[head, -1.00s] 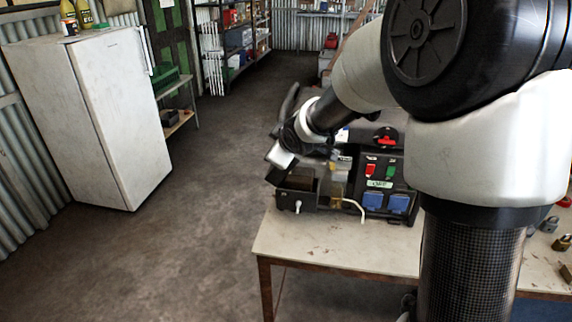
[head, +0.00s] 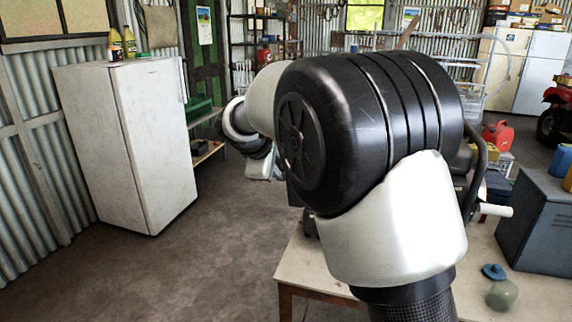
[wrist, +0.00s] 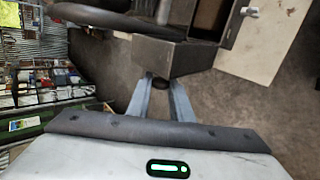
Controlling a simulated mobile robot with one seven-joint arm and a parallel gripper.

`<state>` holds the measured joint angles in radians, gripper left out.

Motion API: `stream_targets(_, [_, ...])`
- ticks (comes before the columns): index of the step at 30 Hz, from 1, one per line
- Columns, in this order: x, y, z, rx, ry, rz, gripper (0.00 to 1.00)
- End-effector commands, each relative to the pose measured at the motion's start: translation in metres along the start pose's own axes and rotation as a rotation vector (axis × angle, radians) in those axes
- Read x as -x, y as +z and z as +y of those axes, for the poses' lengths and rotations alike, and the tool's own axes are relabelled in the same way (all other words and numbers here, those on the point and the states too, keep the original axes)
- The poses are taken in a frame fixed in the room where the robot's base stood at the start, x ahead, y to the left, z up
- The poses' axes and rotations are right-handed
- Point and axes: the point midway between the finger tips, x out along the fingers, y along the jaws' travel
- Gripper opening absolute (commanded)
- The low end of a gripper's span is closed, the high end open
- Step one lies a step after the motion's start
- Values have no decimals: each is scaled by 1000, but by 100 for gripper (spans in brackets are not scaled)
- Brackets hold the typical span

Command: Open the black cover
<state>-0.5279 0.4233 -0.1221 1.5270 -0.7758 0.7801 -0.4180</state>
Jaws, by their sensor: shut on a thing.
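In the wrist view the black cover (wrist: 158,54) is a dark grey box-like panel just ahead of my fingertips. It stands out beside a box-like compartment (wrist: 210,18) whose dark inside shows, so the cover looks at least partly open. My gripper (wrist: 160,84) is shut on the cover's near edge; the exact contact is hard to see. In the head view my arm hides most of the machine and the cover. My wrist shows left of the large arm joint, and my fingertips are not clear there.
A pale table (head: 310,268) stands under the machine, with a blue lid (head: 493,271) and a greenish round object (head: 502,294) on it. A blue-grey cabinet (head: 540,222) is at right. A white fridge (head: 130,140) stands left. The floor between fridge and table is clear.

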Motion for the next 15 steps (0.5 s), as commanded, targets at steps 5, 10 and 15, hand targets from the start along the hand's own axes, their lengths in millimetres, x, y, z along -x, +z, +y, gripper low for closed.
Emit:
stream_targets(5, [-2, -6, -2, 41, 1, -39, 0])
stream_targets(10, [-4, -8, -3, 57, 1, -56, 0])
stream_targets(15, [-5, -8, -4, 60, 1, -59, 0])
